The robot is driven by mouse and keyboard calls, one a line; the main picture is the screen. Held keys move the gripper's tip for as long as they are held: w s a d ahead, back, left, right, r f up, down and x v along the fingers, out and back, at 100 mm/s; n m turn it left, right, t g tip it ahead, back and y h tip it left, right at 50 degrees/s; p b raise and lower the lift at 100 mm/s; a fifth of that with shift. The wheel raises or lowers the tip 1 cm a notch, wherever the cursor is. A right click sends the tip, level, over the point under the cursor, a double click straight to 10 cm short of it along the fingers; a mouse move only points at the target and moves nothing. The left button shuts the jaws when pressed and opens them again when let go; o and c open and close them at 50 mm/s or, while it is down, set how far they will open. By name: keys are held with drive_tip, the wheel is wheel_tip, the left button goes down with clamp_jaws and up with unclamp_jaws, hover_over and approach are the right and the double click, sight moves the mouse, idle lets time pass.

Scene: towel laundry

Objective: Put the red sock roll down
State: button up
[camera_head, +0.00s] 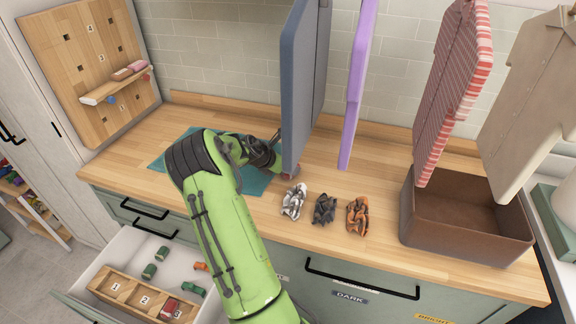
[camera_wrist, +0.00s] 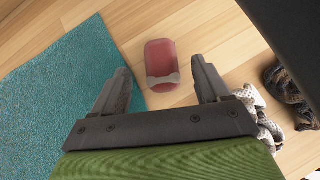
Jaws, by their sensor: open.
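The red sock roll (camera_wrist: 162,58) lies on the wooden counter, just right of the teal towel (camera_wrist: 50,95) in the wrist view. It has a greyish band at its near end. My gripper (camera_wrist: 160,72) is open. Its two fingers stand apart on either side of the roll's near end, with visible gaps on both sides. In the head view a small bit of the red roll (camera_head: 289,176) shows below the hanging blue-grey towel. My gripper (camera_head: 279,138) there is partly hidden by that towel.
Several crumpled bundles, white-grey (camera_head: 294,201), dark (camera_head: 325,209) and orange (camera_head: 357,215), lie right of the roll. The blue-grey towel (camera_head: 300,85) hangs close to my gripper. A brown bin (camera_head: 468,243) stands at right. An open drawer (camera_head: 120,245) with a divided wooden tray (camera_head: 125,290) is at lower left.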

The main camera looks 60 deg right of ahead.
drive_tip(key=v, duration=0.9)
drive_tip(key=shift+r+p, duration=0.2)
drive_tip(key=shift+p, duration=0.2)
